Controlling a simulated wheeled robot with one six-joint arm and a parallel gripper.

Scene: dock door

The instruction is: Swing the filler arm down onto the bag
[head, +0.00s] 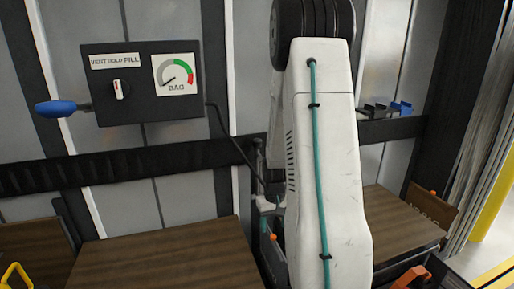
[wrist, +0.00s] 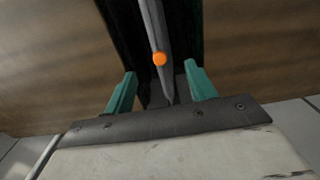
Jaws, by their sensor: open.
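In the wrist view my gripper (wrist: 162,88) is open, with its two teal fingers apart and nothing held. A narrow grey bar (wrist: 155,30) with an orange knob (wrist: 160,59) runs down the gap between two brown wooden loads, its lower end between the fingers in the picture. I cannot tell whether it is the bag or part of the filler arm. In the head view a light grey fitting (head: 266,204), possibly the filler arm, stands at the gap beside my arm, near a small orange spot (head: 272,237). The bag is not clearly seen.
A dark control box (head: 143,83) with a VENT HOLD FILL switch, a BAG gauge and a blue-ended handle (head: 55,108) is on the wall. A black hose (head: 229,139) runs down from it. Wooden loads stand left (head: 165,255) and right (head: 400,222).

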